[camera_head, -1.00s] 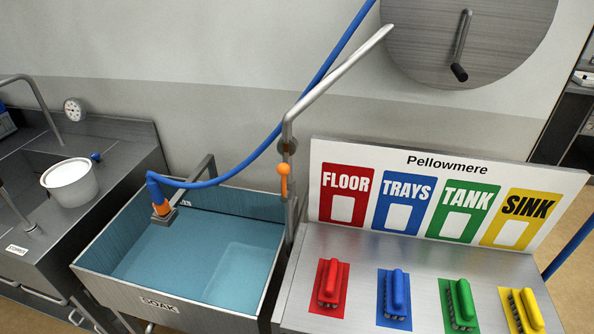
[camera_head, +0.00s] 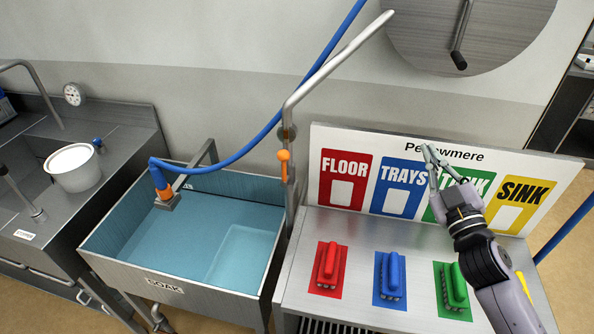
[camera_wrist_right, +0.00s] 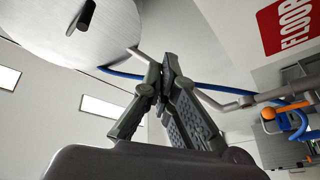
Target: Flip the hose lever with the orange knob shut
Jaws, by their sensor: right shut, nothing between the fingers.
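The hose lever with the orange knob (camera_head: 284,156) sits on the upright metal pipe behind the right end of the soak sink. Its orange part points down along the pipe. An orange piece, likely this knob, also shows at the right of the right wrist view (camera_wrist_right: 268,114). My right gripper (camera_head: 428,151) is shut and empty, in front of the top of the sign board, well to the right of the lever and apart from it. Its fingers (camera_wrist_right: 168,62) meet at the tips in the right wrist view. My left gripper is not in view.
The blue hose (camera_head: 247,149) hangs to an orange-ended nozzle (camera_head: 163,190) at the soak sink (camera_head: 130,278). The sign board (camera_head: 440,145) stands behind red, blue and green brushes. A bent pipe (camera_head: 340,60) rises above. Open space lies between gripper and lever.

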